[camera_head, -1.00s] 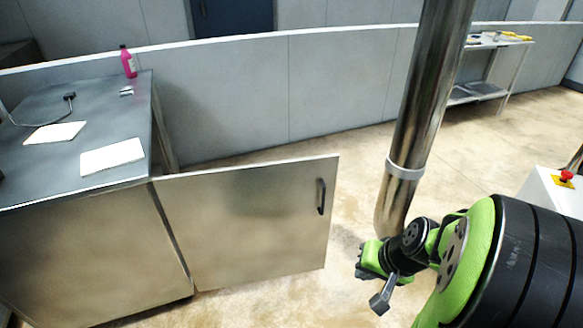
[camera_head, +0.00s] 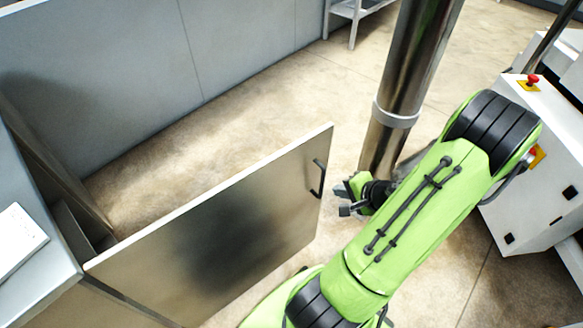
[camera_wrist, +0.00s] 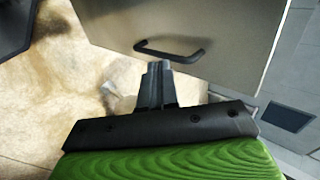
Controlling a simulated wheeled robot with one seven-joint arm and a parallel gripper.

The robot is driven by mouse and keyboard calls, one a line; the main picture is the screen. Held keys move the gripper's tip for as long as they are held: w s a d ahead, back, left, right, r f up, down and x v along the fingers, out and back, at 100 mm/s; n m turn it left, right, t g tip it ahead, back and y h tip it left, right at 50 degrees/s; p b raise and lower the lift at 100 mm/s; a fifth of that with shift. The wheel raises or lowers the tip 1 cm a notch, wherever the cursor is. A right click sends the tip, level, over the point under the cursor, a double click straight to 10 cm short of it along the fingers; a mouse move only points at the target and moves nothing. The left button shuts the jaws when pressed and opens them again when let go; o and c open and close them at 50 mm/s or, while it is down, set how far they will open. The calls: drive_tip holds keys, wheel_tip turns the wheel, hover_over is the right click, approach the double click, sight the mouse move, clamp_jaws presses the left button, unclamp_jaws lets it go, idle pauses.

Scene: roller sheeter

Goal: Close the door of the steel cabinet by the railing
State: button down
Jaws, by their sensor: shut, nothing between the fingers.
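The steel cabinet's door (camera_head: 225,235) stands wide open, swung out from its hinge edge at the lower left of the head view. Its black bar handle (camera_head: 318,178) is near the free edge. In the wrist view the door (camera_wrist: 215,35) fills the upper middle and its handle (camera_wrist: 170,50) lies just beyond the fingertips. My gripper (camera_head: 343,196) is just right of the free edge in the head view. In the wrist view my gripper (camera_wrist: 158,68) is shut and empty, with its fingers pointing toward the handle. I cannot tell whether it touches the door.
The cabinet top (camera_head: 25,215) holds a white sheet at the left. A steel post (camera_head: 405,80) stands close behind my gripper. A white machine (camera_head: 540,165) with a red button is at the right. A grey wall (camera_head: 110,90) runs behind. Floor is clear behind the door.

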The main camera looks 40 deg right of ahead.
drive_tip(key=b, duration=0.3)
approach(306, 178)
drive_tip(key=x, duration=0.5)
drive_tip(key=shift+s+a+f, duration=0.15)
drive_tip(key=shift+s+f, duration=0.1)
drive_tip(key=shift+f, duration=0.05)
drive_tip(key=shift+w, duration=0.6)
